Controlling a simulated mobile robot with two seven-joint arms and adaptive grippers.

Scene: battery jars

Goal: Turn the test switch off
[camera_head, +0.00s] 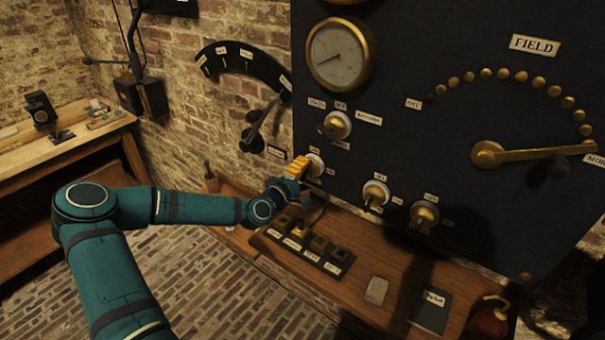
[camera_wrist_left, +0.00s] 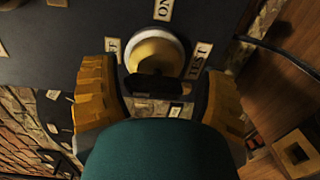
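The test switch (camera_head: 316,165) is a round brass knob in a pale ring on the dark panel, partly hidden by my left gripper in the head view. In the left wrist view the test switch (camera_wrist_left: 156,50) has a dark lever and labels reading ON and TEST; a third label at left is partly hidden. My left gripper (camera_head: 299,167) is at this switch. In the left wrist view its yellow fingers (camera_wrist_left: 160,95) are spread, one on each side of the lever, with visible gaps. My right gripper is not in view.
The dark panel (camera_head: 430,110) carries other switches (camera_head: 335,125), (camera_head: 376,194), (camera_head: 425,215), a gauge (camera_head: 338,54) and a FIELD arm (camera_head: 535,154). Below, a wooden shelf (camera_head: 350,262) holds a block of square sockets (camera_head: 308,246), a dark booklet (camera_head: 431,306) and a red object (camera_head: 488,320).

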